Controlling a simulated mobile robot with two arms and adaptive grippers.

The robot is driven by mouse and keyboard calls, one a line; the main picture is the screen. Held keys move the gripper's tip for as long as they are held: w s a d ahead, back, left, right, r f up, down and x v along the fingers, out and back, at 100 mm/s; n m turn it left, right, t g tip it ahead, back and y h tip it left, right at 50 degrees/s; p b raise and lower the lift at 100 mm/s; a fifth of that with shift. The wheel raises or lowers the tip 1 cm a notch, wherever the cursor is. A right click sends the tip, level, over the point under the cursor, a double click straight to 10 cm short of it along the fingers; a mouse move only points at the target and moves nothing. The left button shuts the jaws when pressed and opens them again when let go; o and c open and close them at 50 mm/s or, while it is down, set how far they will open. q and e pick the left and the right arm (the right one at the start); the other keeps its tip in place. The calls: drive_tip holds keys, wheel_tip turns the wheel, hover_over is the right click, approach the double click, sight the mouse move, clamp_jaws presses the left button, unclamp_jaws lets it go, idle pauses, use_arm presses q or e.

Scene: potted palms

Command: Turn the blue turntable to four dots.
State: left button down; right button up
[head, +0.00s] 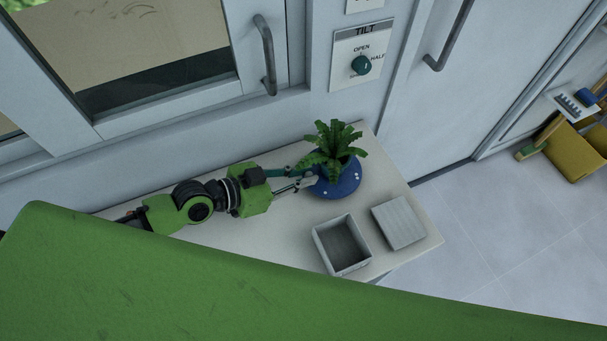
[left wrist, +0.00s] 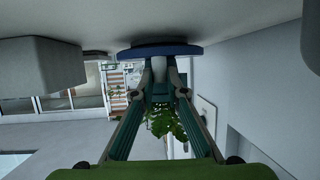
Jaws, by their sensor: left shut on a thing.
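The blue turntable (head: 336,188) sits on a pale table and has small white dots on its visible rim; it also shows in the left wrist view (left wrist: 160,50). A green potted plant (head: 333,143) stands on it, and its leaves also show in the left wrist view (left wrist: 168,124). My left gripper (head: 300,178) reaches in from the left and is shut at the turntable's left edge. In the left wrist view its fingertips (left wrist: 159,84) close on a pale grey upright piece (left wrist: 158,67) by the turntable. Which dots face which way is partly hidden.
An open grey box (head: 317,246) and a flat grey square block (head: 398,222) stand on the table (head: 421,243) in front of the turntable. A TILT dial panel (head: 345,82) is on the wall behind. Yellow bins (head: 569,150) stand on the floor at right.

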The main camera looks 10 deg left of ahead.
idle(0.4)
use_arm(q)
drive_tip(key=c, duration=2)
unclamp_jaws()
drive_tip(key=shift+v, duration=6)
clamp_jaws()
